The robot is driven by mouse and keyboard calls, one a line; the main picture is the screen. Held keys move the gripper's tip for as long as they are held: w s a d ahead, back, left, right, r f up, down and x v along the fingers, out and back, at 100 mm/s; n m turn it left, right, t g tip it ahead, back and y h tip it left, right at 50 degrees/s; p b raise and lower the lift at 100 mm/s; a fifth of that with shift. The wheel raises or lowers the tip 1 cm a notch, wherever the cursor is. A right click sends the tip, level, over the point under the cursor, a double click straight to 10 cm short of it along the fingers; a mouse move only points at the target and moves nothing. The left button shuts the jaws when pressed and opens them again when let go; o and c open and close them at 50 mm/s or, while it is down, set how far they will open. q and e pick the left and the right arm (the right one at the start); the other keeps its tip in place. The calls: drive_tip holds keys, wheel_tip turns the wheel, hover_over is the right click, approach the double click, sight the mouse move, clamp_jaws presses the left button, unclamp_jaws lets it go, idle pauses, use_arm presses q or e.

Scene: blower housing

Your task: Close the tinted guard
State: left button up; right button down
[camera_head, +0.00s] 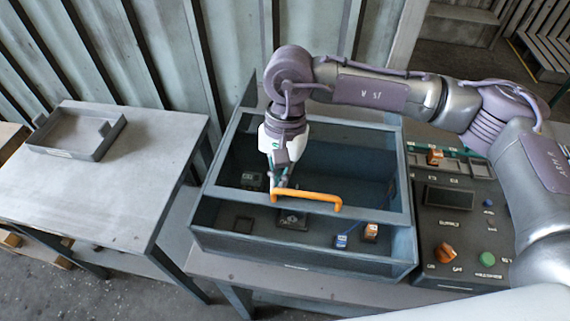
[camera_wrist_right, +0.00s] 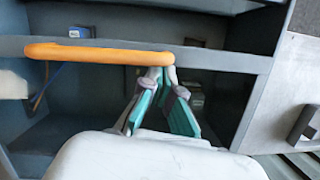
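The tinted guard (camera_head: 375,213) is a grey-blue framed panel over the dark housing (camera_head: 300,252). An orange bar handle (camera_head: 318,195) is on its front rail. The rail lies above and behind the housing's front wall, and parts inside show below it; I cannot tell how far the guard is tilted. My right gripper (camera_head: 279,189) is at the handle's left end, pointing down. In the right wrist view, the handle (camera_wrist_right: 95,53) crosses the frame, and the gripper's green-padded fingers (camera_wrist_right: 164,78) close in around its right end. My left gripper is not in view.
Right of the housing is a control panel (camera_head: 455,222) with an orange knob (camera_head: 444,253) and a green button (camera_head: 488,259). A grey table (camera_head: 110,195) with a shallow tray (camera_head: 75,152) stands at left. Inside the housing are a blue tag (camera_head: 342,241) and an orange component (camera_head: 371,231).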

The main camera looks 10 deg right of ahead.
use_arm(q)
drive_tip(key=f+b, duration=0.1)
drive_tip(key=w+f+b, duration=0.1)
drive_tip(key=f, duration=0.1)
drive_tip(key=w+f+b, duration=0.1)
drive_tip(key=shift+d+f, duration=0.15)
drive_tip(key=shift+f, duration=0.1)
use_arm(e)
drive_tip(key=s+a, duration=0.2)
drive_tip(key=s, duration=0.5)
drive_tip(key=shift+s, duration=0.2)
use_arm(q)
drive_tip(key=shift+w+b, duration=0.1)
drive_tip(key=shift+b, duration=0.2)
use_arm(e)
drive_tip(key=shift+f, duration=0.15)
